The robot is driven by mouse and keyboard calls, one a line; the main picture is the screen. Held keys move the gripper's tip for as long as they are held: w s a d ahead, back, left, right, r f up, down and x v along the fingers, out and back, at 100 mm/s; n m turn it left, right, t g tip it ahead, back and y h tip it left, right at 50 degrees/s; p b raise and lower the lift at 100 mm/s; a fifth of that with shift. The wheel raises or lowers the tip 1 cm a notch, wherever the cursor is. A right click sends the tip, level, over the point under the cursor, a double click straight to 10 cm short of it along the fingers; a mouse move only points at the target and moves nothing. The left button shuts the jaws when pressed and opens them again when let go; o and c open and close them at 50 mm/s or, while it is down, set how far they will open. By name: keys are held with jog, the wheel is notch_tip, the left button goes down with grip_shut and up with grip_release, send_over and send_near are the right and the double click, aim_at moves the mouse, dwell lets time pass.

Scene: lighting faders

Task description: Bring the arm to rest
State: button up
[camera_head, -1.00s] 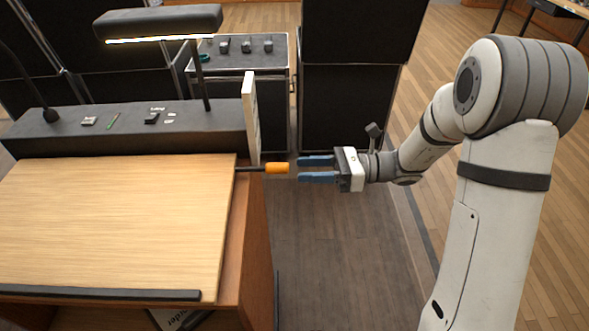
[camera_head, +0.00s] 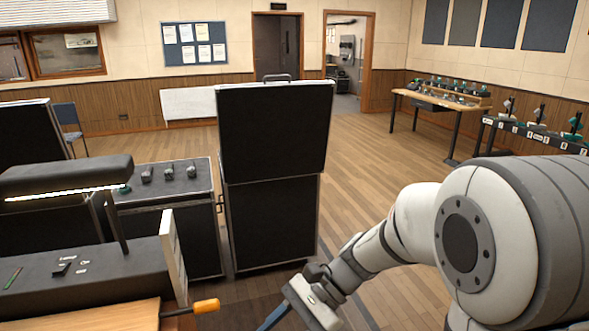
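My gripper (camera_head: 268,322) is at the bottom of the head view, to the right of the wooden desk (camera_head: 110,313). One blue finger shows at the frame's bottom edge; the rest of the fingers are cut off, so I cannot tell whether it is open. My arm (camera_head: 380,252) reaches in from the right, bent down toward the gripper. An orange handle (camera_head: 206,306) sticks out from the desk's right side, left of the gripper and apart from the visible finger.
A tall black case (camera_head: 272,130) stands beyond my gripper, with a lower case (camera_head: 170,200) to its left. A desk lamp (camera_head: 65,175) overhangs the desk. A table (camera_head: 432,100) and a rack (camera_head: 540,138) stand at the back right. The wooden floor between is open.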

jog(key=s+d+r+n+t+h, duration=0.1)
jog(key=d+n+t+h, duration=0.3)
jog(key=d, duration=0.5)
jog(key=s+d+r+n+t+h, duration=0.1)
jog(key=s+d+n+t+h, duration=0.2)
jog(key=d, duration=0.6)
jog(key=n+t+h, duration=0.1)
jog(key=n+h, duration=0.1)
jog(key=shift+r+n+h, duration=0.15)
jog(key=shift+n+h, duration=0.15)
jog(key=shift+h, duration=0.1)
jog(key=shift+c, duration=0.3)
jog(key=shift+c, duration=0.5)
